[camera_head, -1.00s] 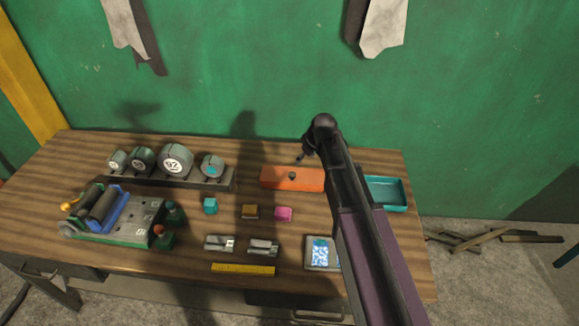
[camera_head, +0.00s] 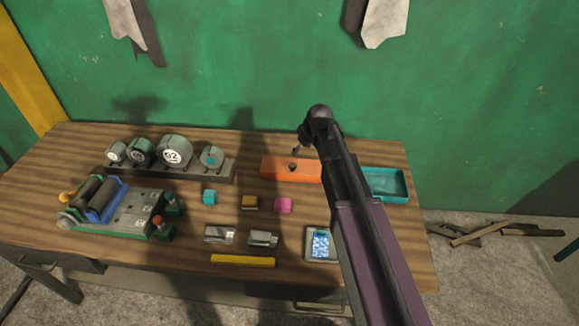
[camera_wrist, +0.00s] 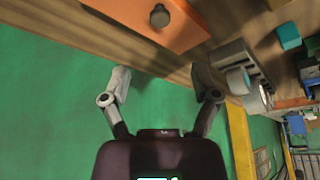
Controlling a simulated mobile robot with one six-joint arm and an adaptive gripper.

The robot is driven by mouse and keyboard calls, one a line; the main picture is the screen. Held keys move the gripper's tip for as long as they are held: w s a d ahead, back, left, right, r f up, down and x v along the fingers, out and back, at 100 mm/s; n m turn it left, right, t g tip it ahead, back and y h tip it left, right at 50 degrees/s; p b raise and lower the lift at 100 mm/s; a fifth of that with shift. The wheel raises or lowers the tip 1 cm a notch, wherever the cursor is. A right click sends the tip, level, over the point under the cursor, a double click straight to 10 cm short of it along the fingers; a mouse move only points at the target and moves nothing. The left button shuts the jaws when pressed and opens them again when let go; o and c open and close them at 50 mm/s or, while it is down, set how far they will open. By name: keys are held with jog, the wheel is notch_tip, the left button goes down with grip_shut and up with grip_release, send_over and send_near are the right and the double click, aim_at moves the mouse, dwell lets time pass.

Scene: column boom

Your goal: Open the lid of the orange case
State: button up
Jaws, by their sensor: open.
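The orange case (camera_head: 275,169) lies at the back of the wooden table, its lid down, with a dark round knob (camera_head: 292,167) on top. My arm crosses in front and hides its right end in the head view. In the wrist view the case (camera_wrist: 118,14) is at the top and its knob (camera_wrist: 159,16) is at the top middle. My gripper (camera_wrist: 162,82) is open and empty, its two fingers apart near the table's back edge. It is not touching the knob. In the head view the fingers are mostly hidden by my arm.
A teal tray (camera_head: 399,199) stands right of my arm. Several round weights on a rack (camera_head: 172,178) stand left of the case. A green and blue machine (camera_head: 112,212), small coloured blocks (camera_head: 283,205) and a yellow bar (camera_head: 243,260) lie nearer. The green wall (camera_head: 250,70) is close behind.

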aim_at(291, 165)
jog(key=shift+b+x, duration=5.15)
jog(key=shift+x, duration=0.7)
grip_shut()
jog(key=shift+w+a+r, duration=0.1)
jog(key=shift+a, duration=0.3)
jog(key=shift+d, duration=0.25)
jog(key=shift+a, duration=0.15)
